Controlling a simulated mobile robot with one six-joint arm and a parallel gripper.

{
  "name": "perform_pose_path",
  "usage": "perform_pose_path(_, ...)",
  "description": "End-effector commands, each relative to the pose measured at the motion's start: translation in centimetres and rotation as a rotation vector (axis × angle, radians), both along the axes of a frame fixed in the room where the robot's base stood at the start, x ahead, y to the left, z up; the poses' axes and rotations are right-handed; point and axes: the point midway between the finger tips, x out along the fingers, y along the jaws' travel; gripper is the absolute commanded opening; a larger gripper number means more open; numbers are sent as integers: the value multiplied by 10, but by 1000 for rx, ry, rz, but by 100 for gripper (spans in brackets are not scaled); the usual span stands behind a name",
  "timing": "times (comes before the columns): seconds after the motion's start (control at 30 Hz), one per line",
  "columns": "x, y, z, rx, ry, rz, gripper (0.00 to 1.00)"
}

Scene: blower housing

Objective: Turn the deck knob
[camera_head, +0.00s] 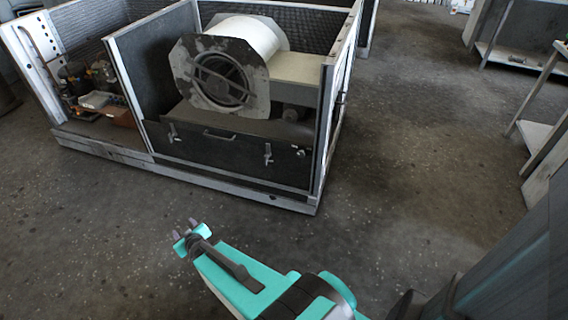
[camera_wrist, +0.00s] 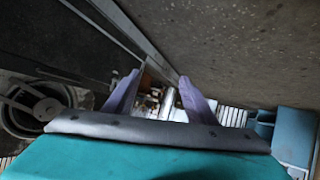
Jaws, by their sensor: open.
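The blower housing is an open-topped metal cabinet with a dark front panel (camera_head: 215,155) and a large blower drum (camera_head: 245,40) inside. A small light knob-like piece (camera_head: 300,153) sits at the upper right of the panel; it is too small to tell whether it is the deck knob. My gripper (camera_head: 184,228) is low over the floor in front of the housing, well apart from the panel. It is open and empty. In the wrist view its two fingers (camera_wrist: 158,78) stand apart, with blurred clutter beyond them. The round blower inlet (camera_wrist: 35,105) shows there at the left.
The panel carries a bar handle (camera_head: 219,135) and two latches (camera_head: 268,153). A base rail (camera_head: 190,178) runs along the front. Open floor lies right; tables (camera_head: 540,135) stand farther right.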

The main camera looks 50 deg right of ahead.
Motion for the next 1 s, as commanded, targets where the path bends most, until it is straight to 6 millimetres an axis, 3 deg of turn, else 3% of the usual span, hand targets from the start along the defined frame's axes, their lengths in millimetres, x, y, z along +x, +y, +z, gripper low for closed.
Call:
perform_pose_path(0.1, 6, -59, 11, -62, -112, -127, 50)
perform_pose_path(0.27, -3, -133, 33, -139, -231, -296, 50)
perform_pose_path(0.5, -41, -231, 52, -233, -354, -534, 50)
perform_pose_path(0.7, -83, -298, 55, -273, -423, -703, 50)
perform_pose_path(1.0, -144, -377, 42, -304, -465, -867, 50)
